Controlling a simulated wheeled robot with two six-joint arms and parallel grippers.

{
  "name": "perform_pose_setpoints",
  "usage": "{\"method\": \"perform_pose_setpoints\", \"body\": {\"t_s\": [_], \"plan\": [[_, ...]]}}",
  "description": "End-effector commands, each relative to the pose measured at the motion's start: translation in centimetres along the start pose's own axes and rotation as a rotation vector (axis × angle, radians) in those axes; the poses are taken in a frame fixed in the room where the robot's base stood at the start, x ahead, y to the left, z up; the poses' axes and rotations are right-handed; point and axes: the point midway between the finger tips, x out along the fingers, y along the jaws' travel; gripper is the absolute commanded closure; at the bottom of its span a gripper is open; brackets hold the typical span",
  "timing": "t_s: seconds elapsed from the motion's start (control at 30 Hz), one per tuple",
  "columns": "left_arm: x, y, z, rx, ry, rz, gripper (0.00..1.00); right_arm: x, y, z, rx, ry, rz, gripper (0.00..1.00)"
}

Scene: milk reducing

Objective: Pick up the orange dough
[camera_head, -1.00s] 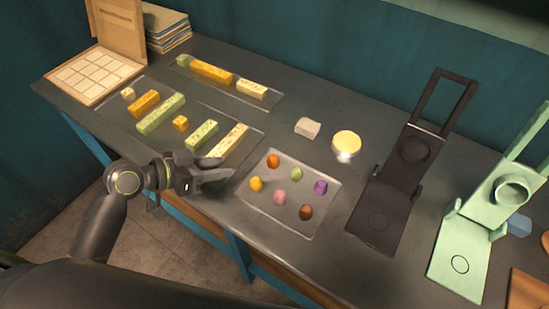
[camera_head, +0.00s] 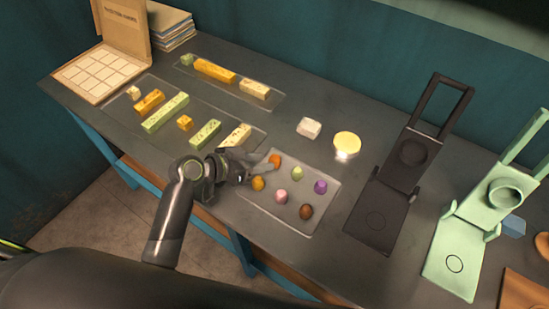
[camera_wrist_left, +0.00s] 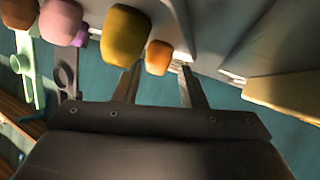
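The orange dough (camera_head: 275,160) is a small ball at the upper left of the clear tray (camera_head: 325,221). My left gripper (camera_head: 264,163) is low at the tray's left edge, its fingertips close to the orange dough. In the left wrist view the two fingers (camera_wrist_left: 160,78) are spread apart, and the orange dough (camera_wrist_left: 158,57) shows in the gap between their tips, seemingly just beyond them. I cannot tell whether a finger touches it. The yellow dough (camera_head: 258,183) is close beside one finger and looks large in the wrist view (camera_wrist_left: 126,35). My right gripper is not in view.
The tray also holds green (camera_head: 297,173), purple (camera_head: 320,187), pink (camera_head: 282,196) and brown (camera_head: 306,212) dough balls. Bars lie on trays at the left. A black press (camera_head: 392,185) and a mint press (camera_head: 470,225) stand at the right.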

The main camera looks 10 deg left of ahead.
Motion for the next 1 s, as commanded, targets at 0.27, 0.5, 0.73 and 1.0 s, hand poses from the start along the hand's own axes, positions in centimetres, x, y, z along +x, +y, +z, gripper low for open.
{"method": "perform_pose_setpoints", "body": {"t_s": [0.27, 0.5, 0.73, 1.0], "plan": [[3.1, 0.1, -0.2, -0.001, 0.002, 0.0, 0.62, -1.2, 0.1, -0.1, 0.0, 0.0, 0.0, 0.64], [3.5, 0.1, -0.1, 0.0, 0.001, -0.001, 0.62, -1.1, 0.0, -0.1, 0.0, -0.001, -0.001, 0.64], [3.4, 0.1, -0.1, 0.0, 0.001, -0.001, 0.83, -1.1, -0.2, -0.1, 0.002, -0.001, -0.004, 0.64], [3.4, 0.1, -0.1, 0.0, 0.0, -0.001, 0.91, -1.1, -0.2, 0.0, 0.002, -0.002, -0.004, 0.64]]}}
